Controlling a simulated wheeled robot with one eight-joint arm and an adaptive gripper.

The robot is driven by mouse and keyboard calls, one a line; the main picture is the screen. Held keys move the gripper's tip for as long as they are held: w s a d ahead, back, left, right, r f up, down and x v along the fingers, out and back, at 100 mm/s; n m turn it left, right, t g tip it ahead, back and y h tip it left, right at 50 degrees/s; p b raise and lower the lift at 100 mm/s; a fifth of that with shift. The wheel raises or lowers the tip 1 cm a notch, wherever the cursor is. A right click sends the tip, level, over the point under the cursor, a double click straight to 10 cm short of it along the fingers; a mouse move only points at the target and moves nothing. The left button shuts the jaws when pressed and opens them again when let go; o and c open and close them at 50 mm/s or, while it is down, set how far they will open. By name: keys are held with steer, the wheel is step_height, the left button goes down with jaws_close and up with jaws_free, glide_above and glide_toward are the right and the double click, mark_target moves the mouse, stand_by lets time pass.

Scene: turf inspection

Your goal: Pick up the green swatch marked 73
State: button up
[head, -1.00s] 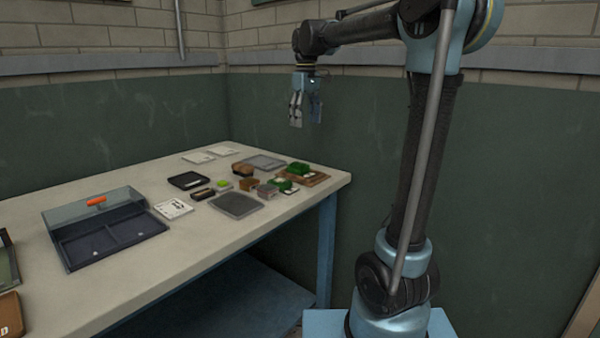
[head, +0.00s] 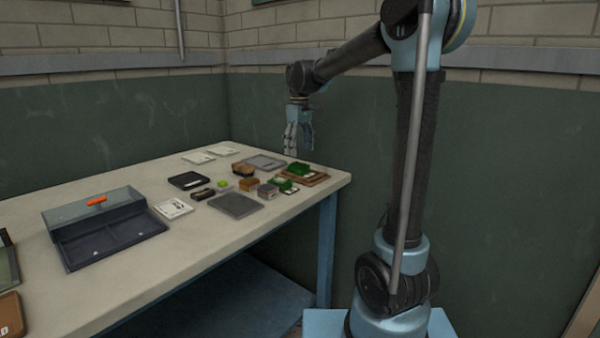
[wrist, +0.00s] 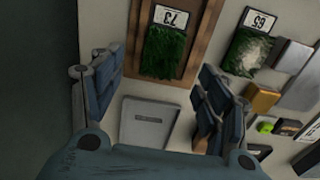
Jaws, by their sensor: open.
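The green swatch marked 73 (wrist: 165,52) is a dark green turf patch with a white number label, lying on a brown wooden tray (wrist: 198,40). In the head view the swatch (head: 299,168) is at the table's right end, on the brown tray (head: 318,180). A second green swatch, with a pale patch and marked 65 (wrist: 248,50), lies beside the tray. My gripper (head: 299,149) is open and empty, above the table's far right side.
A grey square plate (wrist: 146,124) lies near the tray. Small brown blocks (head: 249,184), a dark grey mat (head: 236,205) and a black tray (head: 188,180) crowd nearby. The table front is clear.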

mark_target(299, 165)
steer(key=shift+s+f, duration=0.2)
steer(key=shift+f, duration=2.7)
steer(key=c, duration=0.8)
